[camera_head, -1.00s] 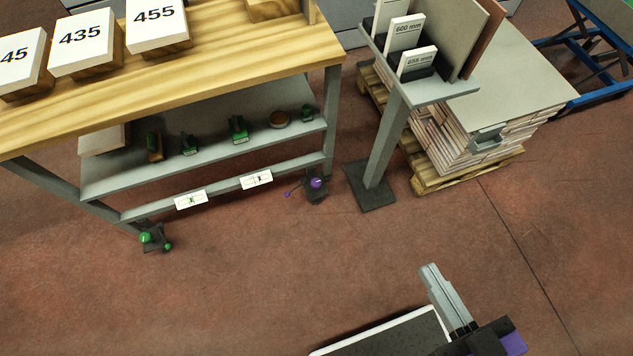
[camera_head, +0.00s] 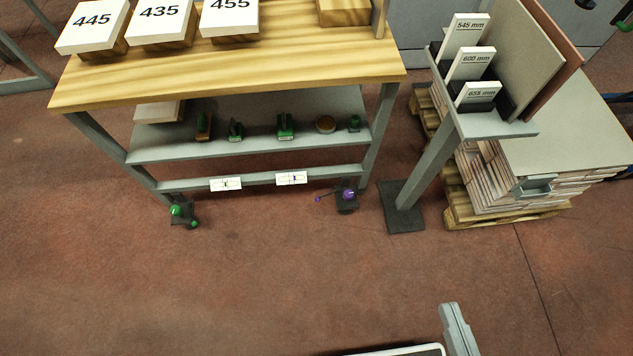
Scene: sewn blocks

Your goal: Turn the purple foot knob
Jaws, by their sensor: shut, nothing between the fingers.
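The purple foot knob (camera_head: 348,194) sits on a small dark foot at the bottom of the workbench's right front leg. A thin lever reaches left from it and ends in a small purple ball (camera_head: 318,199). My gripper (camera_head: 449,309) shows only in part at the bottom edge, right of centre, as grey fingers that are shut and empty. It is well apart from the knob, below and to the right of it in the picture. The rest of my gripper is out of the frame.
A green foot knob (camera_head: 176,210) is on the workbench's left foot. The wooden-topped workbench (camera_head: 240,80) has a lower shelf with several small items. A grey stand (camera_head: 404,220) and a loaded pallet (camera_head: 480,216) are right of the purple knob. The floor in front is clear.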

